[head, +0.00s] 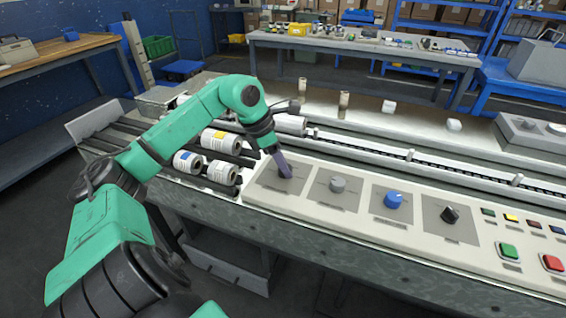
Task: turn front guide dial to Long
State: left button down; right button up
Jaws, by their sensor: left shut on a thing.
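A pale control panel (305,205) runs along the front of the machine with a row of dials. My left gripper (285,175) points down onto the leftmost square plate (265,184) and is shut on the leftmost dial, which its fingers mostly hide. To the right are a grey dial (338,185), a blue dial (393,201) and a black dial with a pointer (449,214). The labels are too small to read, so I cannot tell which dial is the front guide or where it points. My right gripper is out of view.
Several labelled rolls (222,141) lie left of and behind the gripper. A conveyor channel (395,158) runs behind the panel. Green (509,251) and red (553,264) buttons are at the panel's right. The space above the panel's middle is clear.

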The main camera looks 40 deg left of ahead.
pick_arm(q)
jog(key=shift+r+m+p, duration=0.25)
jog(key=shift+m+p, duration=0.25)
jog(key=shift+m, duration=0.3)
jog(key=m+p, duration=0.1)
jog(key=m, duration=0.1)
jog(key=m+g+h+p, duration=0.1)
jog(key=p, duration=0.1)
jog(key=shift+w+a+r+m, duration=0.1)
jog(key=shift+w+m, duration=0.05)
jog(key=shift+m, duration=0.25)
jog(key=shift+w+m+g+h+p, duration=0.1)
jog(key=shift+m+g+h+p, duration=0.3)
jog(key=shift+m+g+p, duration=0.55)
jog(key=shift+f+m, duration=0.25)
jog(key=shift+m, duration=1.1)
jog(key=shift+c, duration=1.9)
grip_release()
